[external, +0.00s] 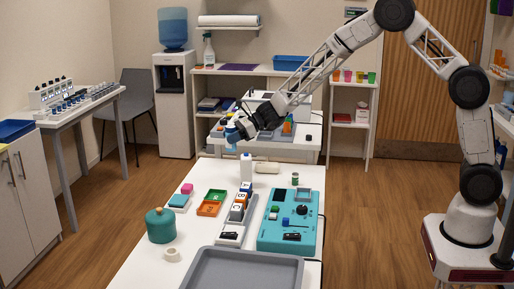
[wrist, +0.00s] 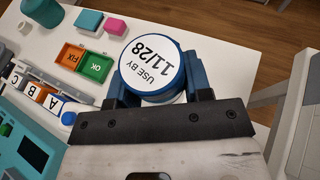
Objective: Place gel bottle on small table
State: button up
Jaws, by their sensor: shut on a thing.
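My gripper (external: 232,133) is raised above the far end of the white worktable (external: 142,262) in the external view. A white bottle (external: 246,168) stands upright on the worktable below my gripper. A small white table (external: 300,144) stands behind the worktable.
Green (external: 216,195) and orange trays (external: 208,209), a lettered block rack (external: 236,213), a teal panel (external: 288,233), a teal jar (external: 160,226) and a grey tray (external: 243,256) crowd the worktable. Another table (external: 100,102) at left holds vials.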

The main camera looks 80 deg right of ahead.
jog(key=s+a+r+m+h, duration=0.2)
jog(key=s+a+r+h, duration=0.1)
jog(key=a+r, duration=0.3)
jog(key=s+a+r+m+t+h, duration=0.1)
jog(key=s+a+r+m+h, duration=0.2)
jog(key=a+r, duration=0.3)
jog(key=shift+s+a+r+m+t, duration=0.3)
jog(key=shift+s+a, duration=0.55)
jog(key=shift+a, duration=1.3)
dwell(0.7)
dwell(0.6)
notch_tip(320, 180, up, 5)
jog(key=shift+s+f, duration=0.1)
dwell(0.7)
jog(key=shift+s+d, duration=0.25)
